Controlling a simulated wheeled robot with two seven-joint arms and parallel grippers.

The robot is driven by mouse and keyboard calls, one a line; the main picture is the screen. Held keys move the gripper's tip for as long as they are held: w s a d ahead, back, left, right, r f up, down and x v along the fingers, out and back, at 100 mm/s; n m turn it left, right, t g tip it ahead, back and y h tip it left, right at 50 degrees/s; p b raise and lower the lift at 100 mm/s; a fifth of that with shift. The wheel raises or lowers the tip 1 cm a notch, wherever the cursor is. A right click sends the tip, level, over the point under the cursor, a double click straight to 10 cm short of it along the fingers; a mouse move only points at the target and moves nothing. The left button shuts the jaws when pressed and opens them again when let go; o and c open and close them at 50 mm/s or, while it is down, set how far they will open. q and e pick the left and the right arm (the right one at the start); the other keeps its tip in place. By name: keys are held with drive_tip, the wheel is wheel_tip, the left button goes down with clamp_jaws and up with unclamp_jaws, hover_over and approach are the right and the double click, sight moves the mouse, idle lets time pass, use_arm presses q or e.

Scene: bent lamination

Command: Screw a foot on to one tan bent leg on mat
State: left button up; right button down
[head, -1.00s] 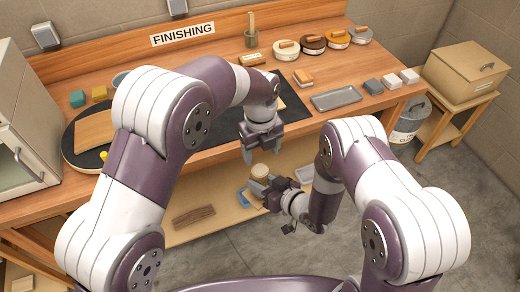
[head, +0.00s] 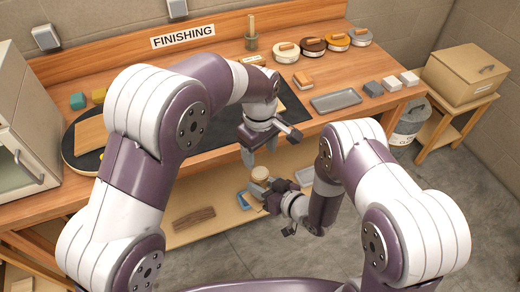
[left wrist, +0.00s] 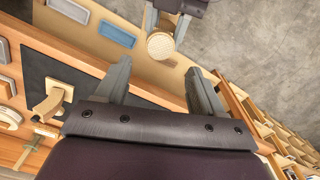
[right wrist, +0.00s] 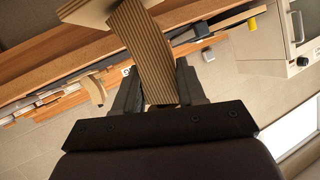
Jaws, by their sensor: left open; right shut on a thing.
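My right gripper (head: 268,188) is shut on a tan round-topped piece (head: 260,173) and holds it in front of the bench. Its round face shows between the finger ends in the left wrist view (left wrist: 160,46). In the right wrist view its striped, layered side (right wrist: 146,50) runs from the fingers to a flat tan part; I cannot tell its full shape. My left gripper (head: 261,155) is open and empty, pointing down above it, apart from it. A tan bent leg with a square plate (left wrist: 52,102) is on the dark mat (left wrist: 40,70), mostly behind my left arm in the head view.
A grey tray (head: 336,101) and several small blocks lie right of the mat. Round tins (head: 312,44) line the back. The bench's front edge is close to both grippers.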

sight(260, 173)
idle(0.3)
use_arm(q)
wheel_tip(260, 173, down, 8)
idle(0.5)
